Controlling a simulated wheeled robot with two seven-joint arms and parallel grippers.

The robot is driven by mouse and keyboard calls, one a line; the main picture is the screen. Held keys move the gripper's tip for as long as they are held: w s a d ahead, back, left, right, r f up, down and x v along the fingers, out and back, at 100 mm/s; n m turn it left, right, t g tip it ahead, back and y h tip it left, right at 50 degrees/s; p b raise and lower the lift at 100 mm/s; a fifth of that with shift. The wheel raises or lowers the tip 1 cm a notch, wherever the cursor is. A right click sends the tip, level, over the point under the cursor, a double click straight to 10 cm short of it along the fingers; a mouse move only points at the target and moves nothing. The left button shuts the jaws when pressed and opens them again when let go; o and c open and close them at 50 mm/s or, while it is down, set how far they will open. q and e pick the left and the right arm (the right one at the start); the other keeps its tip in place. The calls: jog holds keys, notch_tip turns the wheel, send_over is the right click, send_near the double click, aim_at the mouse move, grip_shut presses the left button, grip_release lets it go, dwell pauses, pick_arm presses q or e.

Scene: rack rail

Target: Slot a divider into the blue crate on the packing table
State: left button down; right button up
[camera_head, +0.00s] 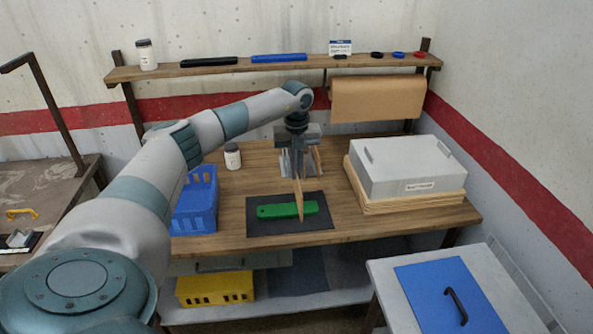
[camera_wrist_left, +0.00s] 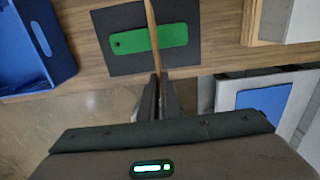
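The blue crate (camera_head: 207,212) stands on the left part of the wooden packing table (camera_head: 240,185), and it also shows at the upper left of the left wrist view (camera_wrist_left: 62,72). My left gripper (camera_head: 299,176) is shut on a thin brown divider (camera_head: 300,205), seen nearly edge-on and hanging upright. In the left wrist view the divider (camera_wrist_left: 152,30) comes out between the close-set fingertips (camera_wrist_left: 159,80). It is in front of the green piece, to the right of the crate; whether it touches the mat is unclear. My right gripper is not in view.
A green bar (camera_head: 275,211) lies on a dark mat (camera_head: 262,229). Behind my gripper, a pale holder (camera_head: 285,164) is partly hidden. A white bottle (camera_head: 233,156) stands behind the crate; a grey box (camera_head: 408,168) sits at right. A shelf (camera_head: 225,69) runs above the table.

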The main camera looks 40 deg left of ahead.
pick_arm(q)
jog(key=s+d+m+b, duration=0.1)
jog(key=d+m+b, duration=0.5)
jog(key=d+m, duration=1.45)
jog(key=s+d+m+b, duration=0.6)
jog(key=s+d+m, duration=0.7)
jog(key=m, duration=1.2)
jog(key=shift+s+d+f, duration=0.4)
jog(key=shift+s, duration=0.25)
jog(key=shift+m, duration=0.25)
